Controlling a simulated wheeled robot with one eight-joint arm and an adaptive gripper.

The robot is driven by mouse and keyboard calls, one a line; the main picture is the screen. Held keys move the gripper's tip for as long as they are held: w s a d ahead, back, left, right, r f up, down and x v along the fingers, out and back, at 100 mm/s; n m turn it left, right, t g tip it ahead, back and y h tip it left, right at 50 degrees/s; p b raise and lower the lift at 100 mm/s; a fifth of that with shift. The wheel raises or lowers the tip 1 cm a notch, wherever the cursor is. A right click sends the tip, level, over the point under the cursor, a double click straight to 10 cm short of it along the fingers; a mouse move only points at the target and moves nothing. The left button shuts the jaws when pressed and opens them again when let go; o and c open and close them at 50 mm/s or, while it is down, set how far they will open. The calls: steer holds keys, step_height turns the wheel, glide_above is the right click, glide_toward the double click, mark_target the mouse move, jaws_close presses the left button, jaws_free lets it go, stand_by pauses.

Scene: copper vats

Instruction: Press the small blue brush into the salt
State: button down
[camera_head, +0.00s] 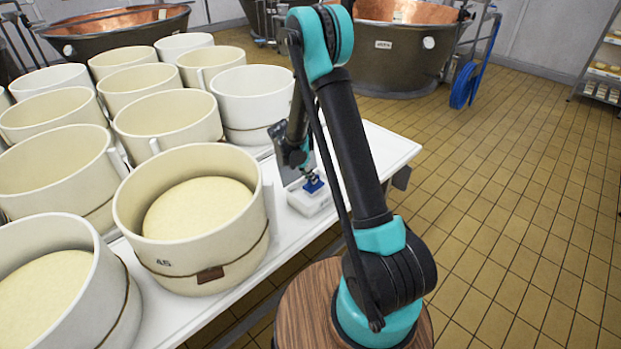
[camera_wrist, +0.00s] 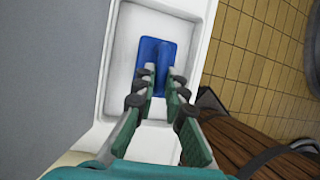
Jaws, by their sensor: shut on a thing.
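The small blue brush (camera_wrist: 149,55) is between my gripper's fingertips in the wrist view, with its flat blue body low inside a white tray (camera_wrist: 116,97). My gripper (camera_wrist: 161,78) is shut on the brush's upright part. In the head view the blue brush (camera_head: 313,184) shows beneath my gripper (camera_head: 310,172), over the white tray (camera_head: 309,203) on the table. The tray's inside looks white; I cannot tell the salt from the tray floor. I cannot tell whether the brush's underside touches it.
Several cream vats, one marked 45 (camera_head: 190,262), crowd the white table (camera_head: 384,149) left of the tray. The table's right edge is close to the tray. Tiled floor (camera_head: 500,220) lies open on the right. Copper vats (camera_head: 400,60) stand behind.

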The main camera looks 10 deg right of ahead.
mark_target(315, 187)
steer(key=shift+r, duration=0.1)
steer(key=shift+r, duration=3.4)
steer(key=shift+f, duration=0.1)
steer(key=m, duration=0.1)
steer(key=m+g, duration=0.1)
steer(key=shift+s+d+f+m, duration=0.15)
steer(key=shift+d+f+m, duration=0.15)
steer(key=shift+d, duration=0.1)
steer(key=m, duration=0.1)
steer(key=m+g, duration=0.1)
steer(key=d+f+m, duration=0.1)
steer(key=shift+s+m+g, duration=0.4)
steer(key=s+d+m+g+y, duration=0.1)
steer(key=m+y, duration=0.1)
steer(key=m, duration=0.4)
steer(key=s+d+m+g+y, duration=0.1)
steer(key=m+y, duration=0.1)
steer(key=m, duration=0.5)
steer(key=s+d+m+y, duration=0.1)
steer(key=m+y, duration=0.2)
steer(key=m, duration=0.3)
steer(key=shift+d+f+m+g, duration=0.25)
steer(key=shift+d+m+g, duration=0.05)
steer(key=shift+g, duration=0.1)
